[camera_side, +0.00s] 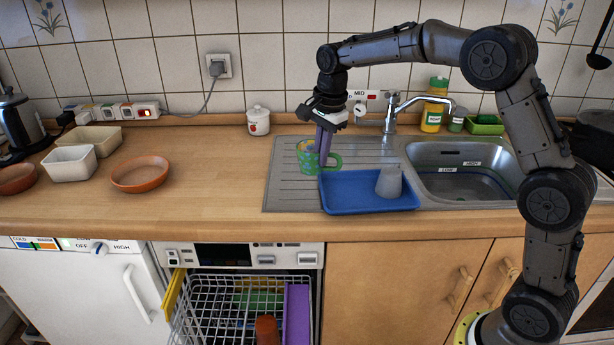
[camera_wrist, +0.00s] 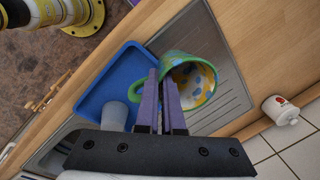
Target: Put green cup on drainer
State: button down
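The green cup (camera_side: 306,158), patterned with blue and yellow spots, is at the ribbed metal drainer (camera_side: 284,184), just left of the blue tray. In the wrist view the cup (camera_wrist: 190,78) lies tipped, its mouth towards the camera. My gripper (camera_side: 324,160) points down at the cup's handle side. In the wrist view the two purple fingers (camera_wrist: 160,76) are close together, overlapping the cup's near side and its handle. Whether they pinch the cup is hidden, and I cannot tell if it rests fully on the drainer.
The blue tray (camera_side: 350,204) holds a grey cup (camera_side: 389,183). The sink (camera_side: 462,184) and tap (camera_side: 392,112) are to the right. A white lidded pot (camera_side: 258,121) stands behind. A brown bowl (camera_side: 140,174) is on the left counter. An open dishwasher rack (camera_side: 215,318) is below.

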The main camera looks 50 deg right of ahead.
jog(key=w+f, duration=0.6)
jog(key=shift+d, duration=0.25)
jog(key=shift+w+f, duration=0.1)
jog(key=shift+f, duration=1.6)
jog(key=shift+f, duration=0.1)
jog(key=c, duration=1.5)
grip_release()
jog(key=shift+f, duration=0.15)
jog(key=o, duration=0.5)
jog(key=shift+c, duration=0.2)
jog(key=r, duration=0.4)
jog(key=s+r, duration=0.1)
jog(key=r, duration=0.3)
jog(key=s+r, duration=0.1)
jog(key=r, duration=0.3)
jog(key=shift+r, duration=0.25)
